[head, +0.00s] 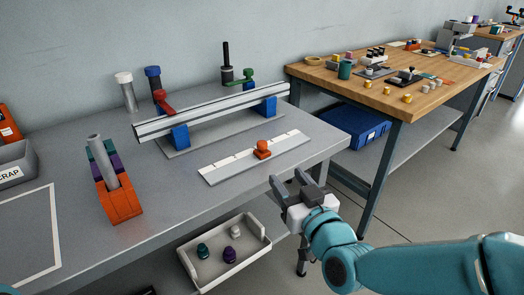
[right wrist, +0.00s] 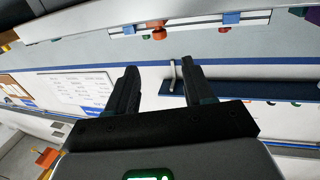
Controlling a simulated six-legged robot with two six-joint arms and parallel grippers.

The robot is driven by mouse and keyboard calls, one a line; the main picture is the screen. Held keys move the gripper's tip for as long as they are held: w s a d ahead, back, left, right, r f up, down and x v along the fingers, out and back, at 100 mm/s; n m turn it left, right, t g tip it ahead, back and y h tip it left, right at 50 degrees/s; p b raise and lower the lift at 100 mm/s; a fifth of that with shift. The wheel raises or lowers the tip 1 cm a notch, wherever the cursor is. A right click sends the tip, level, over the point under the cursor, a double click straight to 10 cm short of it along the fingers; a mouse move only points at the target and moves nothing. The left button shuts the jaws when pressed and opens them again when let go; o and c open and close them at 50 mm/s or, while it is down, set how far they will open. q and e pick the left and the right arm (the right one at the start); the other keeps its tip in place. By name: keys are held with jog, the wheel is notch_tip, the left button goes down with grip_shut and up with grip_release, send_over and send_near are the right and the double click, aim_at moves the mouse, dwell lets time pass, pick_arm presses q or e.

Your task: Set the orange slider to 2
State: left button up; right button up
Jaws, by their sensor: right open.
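The orange slider (head: 262,149) sits on a pale grey scale plate (head: 225,171) with small tick marks, on the grey workbench. It stands right of the plate's middle; the tick labels are too small to read. My right gripper (head: 296,182) is open and empty, in front of the slider and a little to its right, apart from it near the bench's front edge. In the right wrist view the open fingers (right wrist: 159,88) have nothing between them. An orange piece (right wrist: 158,32) shows beyond them there; I cannot tell whether it is the slider. My left gripper is not in view.
A metal rail (head: 210,110) on blue supports stands behind the plate. An orange block holder (head: 120,201) is to the left. A white tray (head: 262,250) with two or three knobs is below the bench edge. A wooden table (head: 440,75) stands at right.

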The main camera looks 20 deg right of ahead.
aim_at(264, 147)
jog(key=w, duration=0.5)
jog(key=w+a, duration=0.1)
jog(key=w, duration=0.9)
jog(key=shift+w+a, duration=0.15)
jog(key=shift+b, duration=0.3)
grip_shut()
